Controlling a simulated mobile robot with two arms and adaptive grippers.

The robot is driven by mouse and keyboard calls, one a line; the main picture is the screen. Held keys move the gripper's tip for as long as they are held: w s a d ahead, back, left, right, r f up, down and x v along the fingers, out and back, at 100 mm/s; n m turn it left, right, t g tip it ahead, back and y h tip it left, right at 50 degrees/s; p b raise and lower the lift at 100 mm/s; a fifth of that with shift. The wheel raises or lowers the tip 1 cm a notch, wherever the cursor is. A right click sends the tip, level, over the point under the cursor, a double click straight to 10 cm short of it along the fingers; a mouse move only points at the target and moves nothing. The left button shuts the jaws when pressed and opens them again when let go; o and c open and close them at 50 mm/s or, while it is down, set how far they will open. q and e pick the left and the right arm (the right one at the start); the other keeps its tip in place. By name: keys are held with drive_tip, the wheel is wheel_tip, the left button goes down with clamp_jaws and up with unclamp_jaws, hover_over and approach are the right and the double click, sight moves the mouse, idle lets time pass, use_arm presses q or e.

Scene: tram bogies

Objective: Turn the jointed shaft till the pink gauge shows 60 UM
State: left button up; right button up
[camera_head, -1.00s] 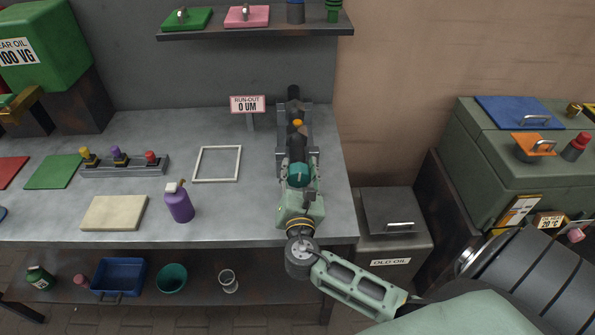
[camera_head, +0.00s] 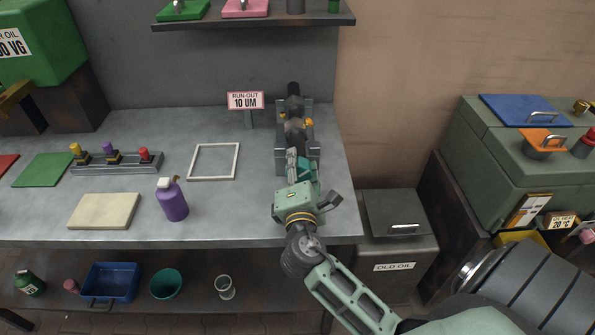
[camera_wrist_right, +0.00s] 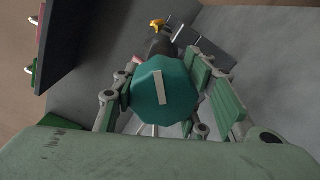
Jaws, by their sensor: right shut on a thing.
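The jointed shaft (camera_head: 294,128) lies in a grey cradle near the right end of the bench, pointing away from me. It has dark segments and yellow parts at its joint. At its near end is a teal knob (camera_wrist_right: 165,92) with a white line on its face. My right gripper (camera_head: 304,170) is shut on the teal knob, with fingers on both sides of it in the wrist view. The pink gauge (camera_head: 245,101) stands behind and left of the shaft and reads RUN-OUT 10 UM. My left gripper is not in view.
A shelf (camera_head: 252,22) hangs above the back. An old oil bin (camera_head: 403,251) stands right of the bench.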

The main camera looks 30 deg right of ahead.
drive_tip(key=shift+r+m+b, duration=0.1)
drive_tip(key=shift+m+b, duration=0.5)
drive_tip(key=shift+m, duration=0.5)
drive_tip(key=o, duration=1.1)
drive_tip(key=shift+s+a, duration=0.15)
drive_tip(key=shift+s, duration=0.1)
drive_tip(key=v, duration=1.1)
drive_tip(key=shift+s, duration=0.25)
